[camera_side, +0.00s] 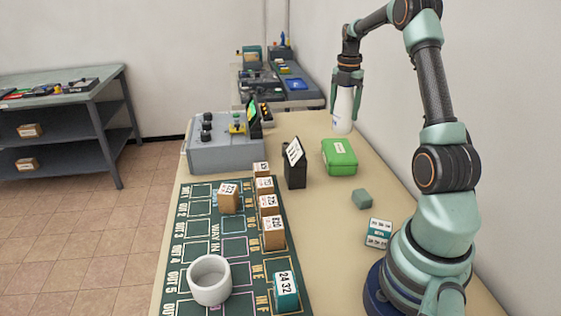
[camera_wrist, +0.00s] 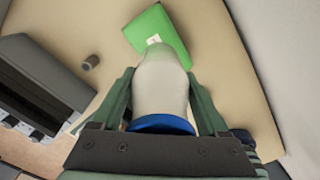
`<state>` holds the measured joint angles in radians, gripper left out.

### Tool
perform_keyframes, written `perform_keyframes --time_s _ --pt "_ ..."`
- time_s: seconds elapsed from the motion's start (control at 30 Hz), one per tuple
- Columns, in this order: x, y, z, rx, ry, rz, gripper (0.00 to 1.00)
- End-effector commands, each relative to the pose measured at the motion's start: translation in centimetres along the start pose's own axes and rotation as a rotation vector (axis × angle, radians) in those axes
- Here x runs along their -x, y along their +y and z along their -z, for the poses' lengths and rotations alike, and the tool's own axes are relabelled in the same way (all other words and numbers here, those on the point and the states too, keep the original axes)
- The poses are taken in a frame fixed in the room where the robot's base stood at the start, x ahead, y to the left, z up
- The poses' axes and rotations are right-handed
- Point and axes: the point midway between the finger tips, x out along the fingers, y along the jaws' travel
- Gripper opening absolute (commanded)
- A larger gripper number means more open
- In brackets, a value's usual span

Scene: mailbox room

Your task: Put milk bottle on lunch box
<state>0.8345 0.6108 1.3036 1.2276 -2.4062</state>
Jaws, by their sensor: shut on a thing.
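The white milk bottle (camera_side: 343,110) is held upright in my gripper (camera_side: 347,80), above the far part of the table. In the wrist view the bottle (camera_wrist: 160,85) sits between the two fingers, with a blue band or cap (camera_wrist: 162,124) near the gripper (camera_wrist: 163,100). The green lunch box (camera_side: 339,157) lies flat on the table with a pale label on top. In the side view the bottle is above and beyond the box. In the wrist view the bottle covers part of the lunch box (camera_wrist: 165,30). Whether the bottle touches anything below is hard to tell.
A black stand with a white sign (camera_side: 295,165) is left of the lunch box. A grey control box (camera_side: 222,150) stands farther left. A green mat (camera_side: 222,250) holds several small boxes and a white cup (camera_side: 209,280). A small green block (camera_side: 362,198) lies nearer.

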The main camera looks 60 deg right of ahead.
Motion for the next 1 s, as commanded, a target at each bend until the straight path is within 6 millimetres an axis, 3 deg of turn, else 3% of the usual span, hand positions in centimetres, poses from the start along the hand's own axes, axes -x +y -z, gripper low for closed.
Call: perform_keyframes --time_s 0.27,0.5,0.97,1.0 --pt "-2.3 0.0 0.0 0.000 -0.001 -0.001 0.00" --pt "-5.4 0.0 0.0 0.000 -0.001 -0.001 0.00" --pt "-6.1 0.1 -0.1 0.000 -0.003 -0.002 0.00" --pt "-6.2 0.0 0.0 0.000 -0.001 -0.001 0.80"
